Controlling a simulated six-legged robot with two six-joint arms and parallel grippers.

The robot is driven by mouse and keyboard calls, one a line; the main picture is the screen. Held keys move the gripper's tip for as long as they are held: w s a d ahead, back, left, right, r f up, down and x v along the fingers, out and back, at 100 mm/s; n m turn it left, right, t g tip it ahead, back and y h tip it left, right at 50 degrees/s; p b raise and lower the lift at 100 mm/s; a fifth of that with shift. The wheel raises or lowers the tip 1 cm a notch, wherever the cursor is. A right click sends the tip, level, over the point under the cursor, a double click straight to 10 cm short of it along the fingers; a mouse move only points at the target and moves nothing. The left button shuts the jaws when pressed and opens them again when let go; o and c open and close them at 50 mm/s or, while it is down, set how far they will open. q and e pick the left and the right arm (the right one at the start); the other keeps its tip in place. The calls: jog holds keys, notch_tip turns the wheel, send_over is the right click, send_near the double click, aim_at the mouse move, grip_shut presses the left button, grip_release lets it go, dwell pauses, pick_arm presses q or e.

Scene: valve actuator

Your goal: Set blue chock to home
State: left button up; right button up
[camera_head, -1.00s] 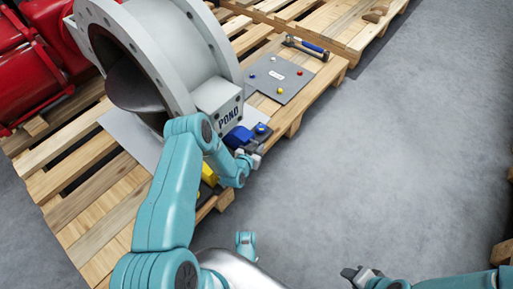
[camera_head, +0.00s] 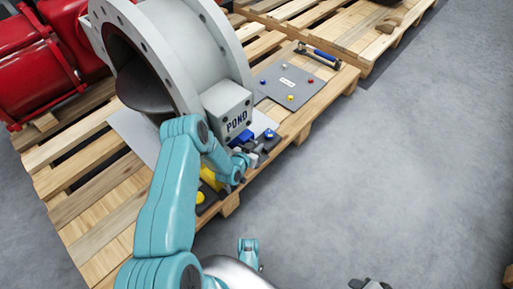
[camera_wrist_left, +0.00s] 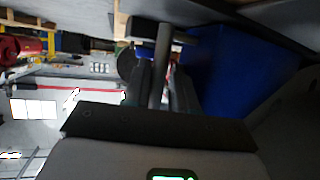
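The blue chock (camera_head: 241,138) sits low beside the grey block marked POND (camera_head: 229,112), at the front of the big grey valve (camera_head: 190,55). My left gripper (camera_head: 250,152) is right at the chock's near side and partly covers it. In the left wrist view the blue chock (camera_wrist_left: 240,65) looms large beside the dark gripper parts (camera_wrist_left: 162,65). My right gripper (camera_head: 370,284) is only a dark bit at the bottom edge.
A dark base with a blue knob (camera_head: 269,134) is right of the chock. A yellow block (camera_head: 211,179) and yellow knob (camera_head: 199,197) lie nearer. Grey floor is clear at right.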

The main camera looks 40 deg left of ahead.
pick_arm(q)
jog(key=shift+a+r, duration=0.1)
jog(key=shift+a, duration=0.15)
